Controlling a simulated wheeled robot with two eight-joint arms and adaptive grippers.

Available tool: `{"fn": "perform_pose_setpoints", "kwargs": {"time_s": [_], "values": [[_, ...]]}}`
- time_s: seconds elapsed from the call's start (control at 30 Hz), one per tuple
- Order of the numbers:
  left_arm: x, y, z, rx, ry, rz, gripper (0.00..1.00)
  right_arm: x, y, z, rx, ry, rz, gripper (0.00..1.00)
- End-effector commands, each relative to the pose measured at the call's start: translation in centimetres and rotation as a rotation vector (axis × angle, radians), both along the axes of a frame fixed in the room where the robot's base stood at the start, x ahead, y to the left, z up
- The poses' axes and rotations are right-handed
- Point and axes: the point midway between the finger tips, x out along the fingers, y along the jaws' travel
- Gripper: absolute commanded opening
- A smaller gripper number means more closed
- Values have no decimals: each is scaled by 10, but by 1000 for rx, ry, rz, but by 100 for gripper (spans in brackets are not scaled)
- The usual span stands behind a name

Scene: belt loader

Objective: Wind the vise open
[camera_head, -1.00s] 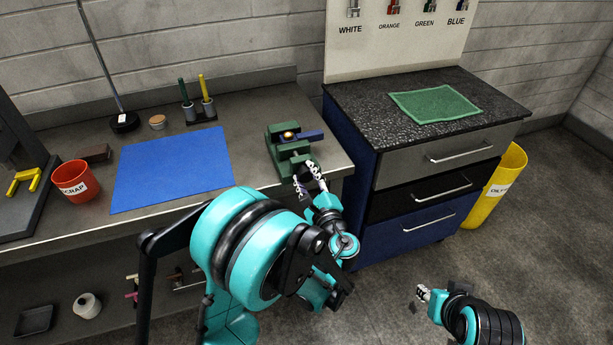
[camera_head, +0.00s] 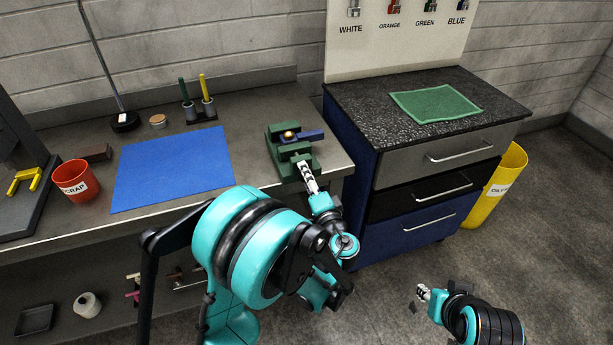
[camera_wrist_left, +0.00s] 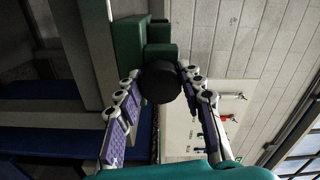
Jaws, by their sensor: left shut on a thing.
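The green vise (camera_head: 291,153) stands at the right end of the workbench. A brass-coloured round piece (camera_head: 289,135) and a blue bar (camera_head: 307,136) sit at its top. My left gripper (camera_head: 304,170) is at the vise's front. In the left wrist view the left gripper (camera_wrist_left: 160,85) has its fingers on both sides of a dark round knob (camera_wrist_left: 160,82) in front of the green vise body (camera_wrist_left: 158,40), and it is shut on that knob. My right gripper (camera_head: 424,293) is low at the right, over the floor, too small to tell its opening.
A blue mat (camera_head: 172,168) lies on the bench left of the vise, with a red scrap cup (camera_head: 75,181) beyond it. A drawer cabinet (camera_head: 430,160) with a green cloth (camera_head: 436,103) stands right of the bench. A yellow bin (camera_head: 496,187) is beside it.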

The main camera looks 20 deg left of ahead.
Motion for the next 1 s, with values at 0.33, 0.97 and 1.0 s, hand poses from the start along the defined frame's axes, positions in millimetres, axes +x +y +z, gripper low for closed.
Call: {"fn": "perform_pose_setpoints", "kwargs": {"time_s": [0.33, 0.97, 1.0], "values": [[0, 0, 0, -161, -108, 1, 9, 0, 0, 0, 0, 0, 0, 35], [0, 0, -1, -213, -144, 1, 9, 0, 0, 0, 0, 0, 0, 35], [0, 0, -1, -212, -143, 1, 9, 0, 0, 0, 0, 0, 0, 35]]}}
